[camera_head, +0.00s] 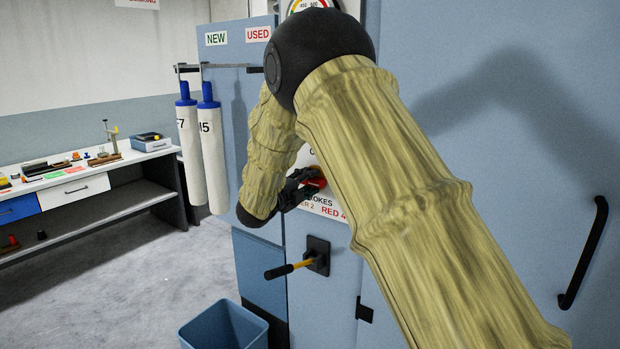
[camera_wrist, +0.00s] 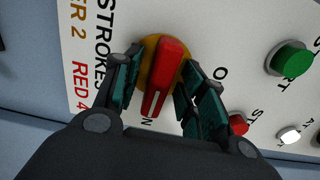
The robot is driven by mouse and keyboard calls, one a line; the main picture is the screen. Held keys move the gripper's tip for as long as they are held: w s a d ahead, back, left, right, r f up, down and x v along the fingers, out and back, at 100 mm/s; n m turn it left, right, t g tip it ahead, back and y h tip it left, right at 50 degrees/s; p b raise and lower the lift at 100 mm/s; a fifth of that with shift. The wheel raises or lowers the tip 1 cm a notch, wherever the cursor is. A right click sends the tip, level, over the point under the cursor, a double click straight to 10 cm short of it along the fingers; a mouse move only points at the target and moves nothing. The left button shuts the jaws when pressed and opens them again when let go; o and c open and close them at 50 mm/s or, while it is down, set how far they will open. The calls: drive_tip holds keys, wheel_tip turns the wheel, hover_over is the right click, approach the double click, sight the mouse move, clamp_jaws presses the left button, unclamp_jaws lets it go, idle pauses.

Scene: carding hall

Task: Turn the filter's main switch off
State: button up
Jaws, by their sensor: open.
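The main switch (camera_wrist: 169,77) is a red rotary handle on a yellow round plate (camera_wrist: 149,58), set in a white lettered panel (camera_wrist: 215,30). In the wrist view its handle points down toward lettering that ends in "N", with an "O" to its right. My gripper (camera_wrist: 158,98) is open, one finger on each side of the red handle. Whether the fingers touch it I cannot tell. In the head view my gripper (camera_head: 301,189) is at the panel, and the red switch (camera_head: 316,180) shows only partly behind my arm.
A green button (camera_wrist: 292,58), a red button (camera_wrist: 238,124) and a white button (camera_wrist: 290,136) sit right of the switch. A blue bin (camera_head: 225,326) stands on the floor. Two filter sleeves (camera_head: 212,150) hang left.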

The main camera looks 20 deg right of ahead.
drive_tip(key=shift+w+d, duration=0.4)
drive_tip(key=shift+d, duration=0.15)
drive_tip(key=shift+c, duration=0.5)
clamp_jaws()
